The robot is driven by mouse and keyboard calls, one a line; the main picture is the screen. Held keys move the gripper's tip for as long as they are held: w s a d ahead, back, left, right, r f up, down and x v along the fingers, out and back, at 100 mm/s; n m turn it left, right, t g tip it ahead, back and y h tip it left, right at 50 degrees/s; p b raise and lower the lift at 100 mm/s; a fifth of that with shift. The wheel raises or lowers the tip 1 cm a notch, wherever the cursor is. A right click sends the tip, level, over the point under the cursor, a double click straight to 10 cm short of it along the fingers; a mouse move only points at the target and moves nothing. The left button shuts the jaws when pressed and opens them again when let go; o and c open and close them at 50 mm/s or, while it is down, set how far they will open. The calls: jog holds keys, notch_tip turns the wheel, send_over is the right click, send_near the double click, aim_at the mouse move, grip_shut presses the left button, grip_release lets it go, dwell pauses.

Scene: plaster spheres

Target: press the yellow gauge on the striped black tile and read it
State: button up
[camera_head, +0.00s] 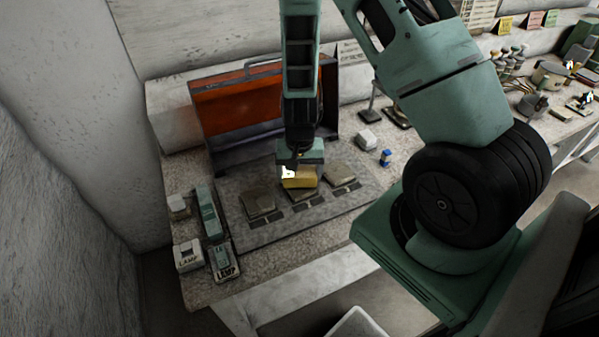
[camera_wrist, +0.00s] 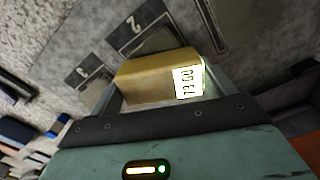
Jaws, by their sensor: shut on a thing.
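My gripper (camera_head: 300,168) is shut on the yellow gauge (camera_head: 299,183), a box-shaped block with a lit display. In the wrist view the gauge (camera_wrist: 150,80) sits between the fingers. Its display (camera_wrist: 188,82) is turned sideways and shows digits that look like 73 00, not certain. The gauge is over or on the middle place of a grey board, between a left tile (camera_head: 257,204) and a right tile (camera_head: 341,175). The middle tile is mostly hidden beneath it. I cannot make out stripes on any tile, nor whether the gauge touches one.
The grey board (camera_head: 240,232) lies on a speckled bench. Dark number plates show 2 (camera_wrist: 133,24) and 3 (camera_wrist: 84,73). An open orange case (camera_head: 230,108) stands behind.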

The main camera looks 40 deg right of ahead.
aim_at(300, 172)
jog(key=shift+r+p, duration=2.65)
jog(key=shift+r, duration=0.8)
jog(key=shift+f, duration=0.1)
